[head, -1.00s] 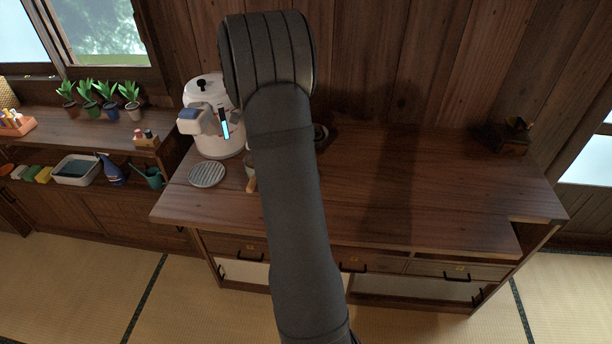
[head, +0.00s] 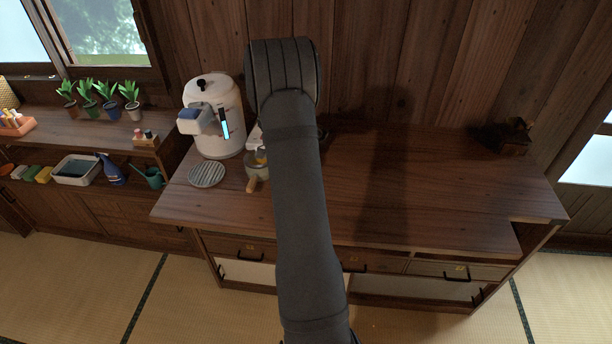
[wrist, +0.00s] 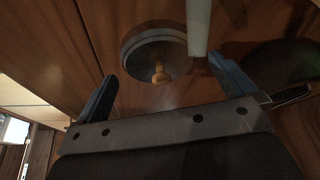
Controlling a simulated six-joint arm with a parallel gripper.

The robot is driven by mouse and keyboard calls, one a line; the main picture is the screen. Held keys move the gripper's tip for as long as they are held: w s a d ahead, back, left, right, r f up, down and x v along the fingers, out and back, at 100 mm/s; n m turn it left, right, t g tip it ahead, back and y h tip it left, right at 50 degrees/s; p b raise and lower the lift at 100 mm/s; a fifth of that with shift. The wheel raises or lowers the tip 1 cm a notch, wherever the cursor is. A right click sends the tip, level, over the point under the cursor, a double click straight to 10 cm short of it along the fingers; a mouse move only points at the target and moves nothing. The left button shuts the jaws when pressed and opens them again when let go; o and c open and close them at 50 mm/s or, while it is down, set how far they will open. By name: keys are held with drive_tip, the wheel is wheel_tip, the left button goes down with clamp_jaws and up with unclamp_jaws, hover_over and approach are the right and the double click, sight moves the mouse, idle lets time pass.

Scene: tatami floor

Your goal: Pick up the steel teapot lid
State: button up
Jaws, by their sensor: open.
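The steel teapot lid (wrist: 140,45), a round grey disc with a small tan knob (wrist: 160,73), lies on the wooden surface in the wrist view. My gripper (wrist: 162,70) is open and empty. Its two blue-grey fingers stand apart, with the knob showing between their tips and the disc just beyond. I cannot tell how much height separates the fingers from the lid.
In the head view a white rice-cooker-like appliance (head: 219,140) stands left on the wooden counter (head: 440,190). A dark round thing (wrist: 280,62) lies right in the wrist view.

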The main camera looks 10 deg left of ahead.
drive_tip(key=shift+x, duration=1)
drive_tip(key=c, duration=0.9)
drive_tip(key=shift+r, duration=0.1)
